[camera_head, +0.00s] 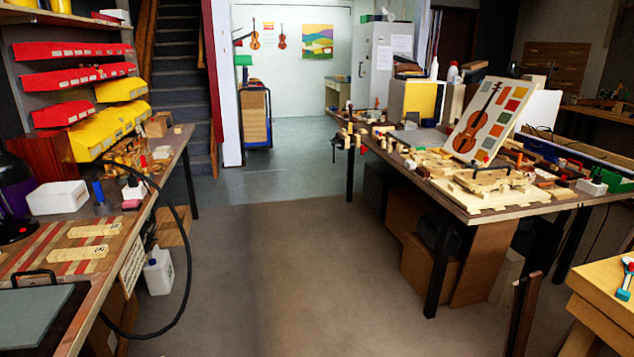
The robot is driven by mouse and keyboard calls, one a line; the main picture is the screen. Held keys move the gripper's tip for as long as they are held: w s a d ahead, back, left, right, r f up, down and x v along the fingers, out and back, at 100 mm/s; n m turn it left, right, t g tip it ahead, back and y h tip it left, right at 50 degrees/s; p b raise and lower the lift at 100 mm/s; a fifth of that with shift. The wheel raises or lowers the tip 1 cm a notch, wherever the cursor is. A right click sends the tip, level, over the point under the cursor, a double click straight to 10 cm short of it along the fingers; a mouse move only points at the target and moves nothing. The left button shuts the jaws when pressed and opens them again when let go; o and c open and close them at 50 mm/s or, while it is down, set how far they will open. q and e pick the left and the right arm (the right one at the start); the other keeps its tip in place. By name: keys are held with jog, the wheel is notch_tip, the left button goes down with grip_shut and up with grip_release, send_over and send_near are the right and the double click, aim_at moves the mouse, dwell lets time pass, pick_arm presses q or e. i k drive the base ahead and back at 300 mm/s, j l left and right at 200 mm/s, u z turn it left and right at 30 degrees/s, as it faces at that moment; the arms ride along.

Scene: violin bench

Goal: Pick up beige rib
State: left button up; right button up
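I cannot tell for certain which piece is the beige rib. Two flat beige wooden pieces (92,231) with dark markings lie on the left bench (130,213), on reddish-brown striped wood. Several pale wooden parts (485,181) lie on the right table (560,197), some stacked. They are too small to tell apart. Neither of my grippers shows in the head view.
Red and yellow bins (72,74) hang above the left bench. A black hose (186,265) arcs out over its edge. A white jug (158,271) and cardboard boxes (430,262) stand on the floor. The floor (270,270) between bench and table is clear.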

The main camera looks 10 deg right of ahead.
aim_at(538, 157)
jog(key=i+l+z, duration=0.1)
jog(key=i+z, duration=0.35)
jog(key=i+j+z, duration=0.15)
jog(key=i+z, duration=0.35)
jog(key=i, duration=0.15)
jog(key=i+z, duration=0.25)
jog(key=i, duration=0.45)
jog(key=i+j+z, duration=0.2)
jog(key=i, duration=0.5)
jog(key=i+z, duration=0.3)
jog(key=i, duration=0.3)
jog(key=i+j+z, duration=0.3)
jog(key=i, duration=0.25)
